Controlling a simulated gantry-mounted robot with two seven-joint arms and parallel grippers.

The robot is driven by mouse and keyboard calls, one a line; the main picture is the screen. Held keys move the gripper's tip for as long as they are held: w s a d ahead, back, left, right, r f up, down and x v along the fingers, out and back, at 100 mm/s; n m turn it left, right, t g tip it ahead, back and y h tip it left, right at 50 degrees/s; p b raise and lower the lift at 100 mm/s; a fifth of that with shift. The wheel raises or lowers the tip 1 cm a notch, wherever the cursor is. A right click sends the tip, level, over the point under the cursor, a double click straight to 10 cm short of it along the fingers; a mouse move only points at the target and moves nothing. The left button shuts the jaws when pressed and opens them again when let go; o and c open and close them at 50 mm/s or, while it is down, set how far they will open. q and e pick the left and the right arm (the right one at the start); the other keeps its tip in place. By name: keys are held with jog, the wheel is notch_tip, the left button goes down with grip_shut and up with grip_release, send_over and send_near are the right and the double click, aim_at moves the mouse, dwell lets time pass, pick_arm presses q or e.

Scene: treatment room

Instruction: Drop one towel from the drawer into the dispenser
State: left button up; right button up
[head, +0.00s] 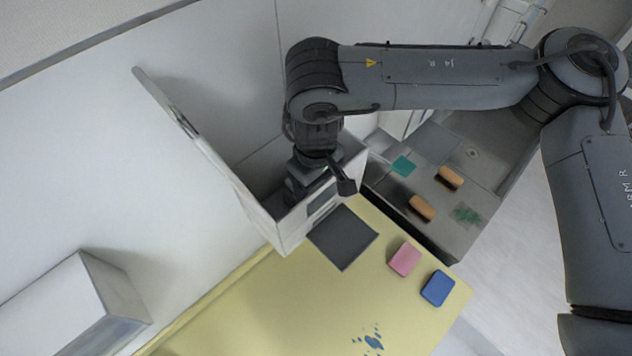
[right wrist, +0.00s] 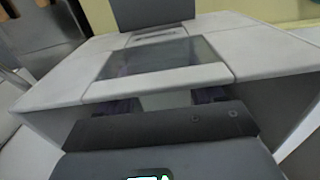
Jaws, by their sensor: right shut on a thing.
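The white dispenser (head: 292,234) stands at the back of the yellow counter, with its lid (head: 215,160) swung up to the left. My right gripper (head: 303,178) reaches down into its open top, and its fingertips are hidden there by the walls. In the right wrist view, the dispenser's front window (right wrist: 160,60) lies just beyond the gripper (right wrist: 165,104). The fingers are shut on a pale thing, apparently a towel, that shows only in part between them. I cannot make out the drawer or other towels. My left gripper is not in view.
A dark mat (head: 343,238) lies before the dispenser, with a pink sponge (head: 404,259) and a blue sponge (head: 438,288) to its right. A steel sink area (head: 440,150) holds two brushes and a green cloth (head: 403,166). A white box (head: 75,305) is at lower left.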

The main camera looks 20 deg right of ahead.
jog(key=o, duration=1.1)
jog(key=shift+c, duration=0.2)
notch_tip(320, 180, up, 11)
